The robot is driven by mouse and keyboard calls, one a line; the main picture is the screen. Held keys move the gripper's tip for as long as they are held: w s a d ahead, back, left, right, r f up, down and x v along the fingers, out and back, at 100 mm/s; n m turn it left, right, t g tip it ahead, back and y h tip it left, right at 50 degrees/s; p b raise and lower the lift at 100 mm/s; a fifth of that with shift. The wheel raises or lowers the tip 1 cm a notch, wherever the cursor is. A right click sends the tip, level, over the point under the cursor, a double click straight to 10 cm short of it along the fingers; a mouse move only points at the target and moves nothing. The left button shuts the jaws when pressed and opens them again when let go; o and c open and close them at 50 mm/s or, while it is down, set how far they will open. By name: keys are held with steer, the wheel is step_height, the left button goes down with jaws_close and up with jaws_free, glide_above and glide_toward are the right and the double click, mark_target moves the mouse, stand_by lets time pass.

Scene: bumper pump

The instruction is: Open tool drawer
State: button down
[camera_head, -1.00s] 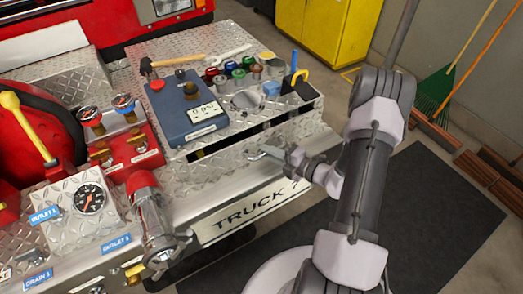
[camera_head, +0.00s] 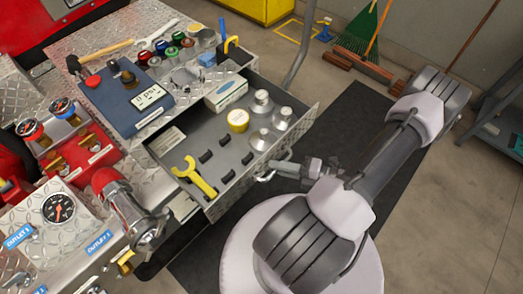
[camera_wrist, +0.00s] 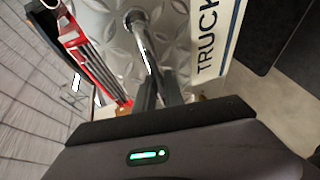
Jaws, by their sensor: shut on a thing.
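The tool drawer (camera_head: 243,155) stands pulled out from under the diamond-plate bumper top in the head view. Inside lie a yellow wrench (camera_head: 195,177), a yellow roll (camera_head: 238,121), several metal fittings (camera_head: 262,101), a white box (camera_head: 226,92) and dark holders. My gripper (camera_head: 277,172) is at the drawer's front, shut on the curved metal handle (camera_head: 263,178). In the wrist view the fingers (camera_wrist: 160,92) close around the handle bar (camera_wrist: 146,45), in front of the diamond-plate drawer face (camera_wrist: 108,25).
A blue gauge box (camera_head: 128,98), a hammer (camera_head: 104,50) and several coloured caps (camera_head: 163,46) sit on the bumper top. Red valves and a pressure gauge (camera_head: 58,208) are at left. A dark mat (camera_head: 335,130) lies on open floor beyond the drawer.

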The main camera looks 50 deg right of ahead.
steer(key=s, duration=0.6)
steer(key=shift+s+d, duration=0.15)
steer(key=c, duration=1.4)
jaws_free()
steer(key=shift+c, duration=0.2)
steer(key=p+v, duration=0.3)
steer(key=v, duration=1.4)
steer(key=shift+s, duration=0.15)
steer(key=shift+d, duration=0.1)
